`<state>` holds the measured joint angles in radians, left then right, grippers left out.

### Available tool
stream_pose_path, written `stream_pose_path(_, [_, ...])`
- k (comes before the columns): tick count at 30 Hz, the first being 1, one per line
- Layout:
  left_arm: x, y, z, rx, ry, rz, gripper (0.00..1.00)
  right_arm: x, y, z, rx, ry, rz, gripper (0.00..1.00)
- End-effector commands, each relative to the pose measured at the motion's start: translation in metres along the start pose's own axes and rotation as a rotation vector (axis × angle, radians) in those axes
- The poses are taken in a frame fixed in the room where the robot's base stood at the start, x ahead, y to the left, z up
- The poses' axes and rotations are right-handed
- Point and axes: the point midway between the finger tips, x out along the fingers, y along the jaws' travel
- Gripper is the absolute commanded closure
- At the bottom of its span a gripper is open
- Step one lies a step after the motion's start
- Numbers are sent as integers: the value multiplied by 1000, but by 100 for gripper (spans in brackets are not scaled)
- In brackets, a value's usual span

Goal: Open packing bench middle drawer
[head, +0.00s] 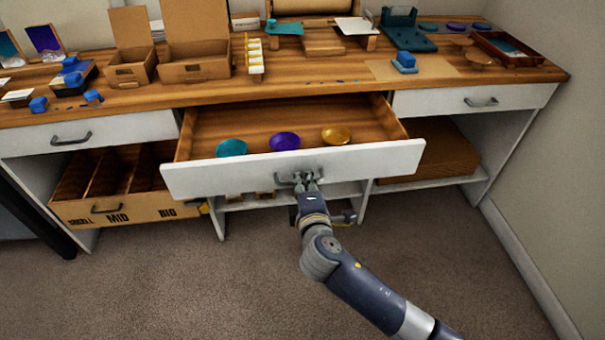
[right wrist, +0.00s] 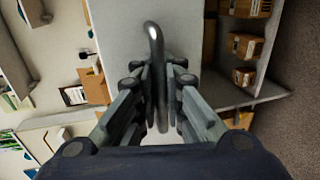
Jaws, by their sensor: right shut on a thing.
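The packing bench's middle drawer (head: 370,160) is pulled well out in the head view. Its white front stands clear of the bench, and its wooden inside shows. A teal disc (head: 231,148), a purple disc (head: 285,141) and a gold disc (head: 336,135) lie in it. My right gripper (head: 309,183) is at the middle of the drawer front, shut on the drawer handle (head: 284,181). In the right wrist view the curved metal handle (right wrist: 155,50) runs between the two fingers. My left gripper is in neither view.
The left drawer (head: 100,129) and right drawer (head: 505,95) are closed. Open boxes (head: 198,70), blue blocks and teal items stand on the wooden bench top (head: 300,95). A cardboard bin (head: 150,209) sits on the lower left shelf. The carpet (head: 200,290) in front is clear.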

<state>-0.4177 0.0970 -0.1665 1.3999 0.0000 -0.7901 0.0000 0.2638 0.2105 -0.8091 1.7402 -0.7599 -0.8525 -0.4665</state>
Motion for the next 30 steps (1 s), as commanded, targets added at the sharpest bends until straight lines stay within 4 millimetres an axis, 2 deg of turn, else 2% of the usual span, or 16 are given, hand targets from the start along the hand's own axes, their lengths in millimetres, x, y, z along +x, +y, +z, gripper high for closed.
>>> stream_pose_path(10, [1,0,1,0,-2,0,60,0,1,0,0,-1,2,100])
stream_pose_path(12, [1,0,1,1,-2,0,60,0,1,0,0,-1,2,83])
stream_pose_path(25, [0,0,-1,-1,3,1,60,-1,0,0,0,0,1,83])
stream_pose_path(30, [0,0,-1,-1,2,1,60,-13,-1,0,0,2,0,83])
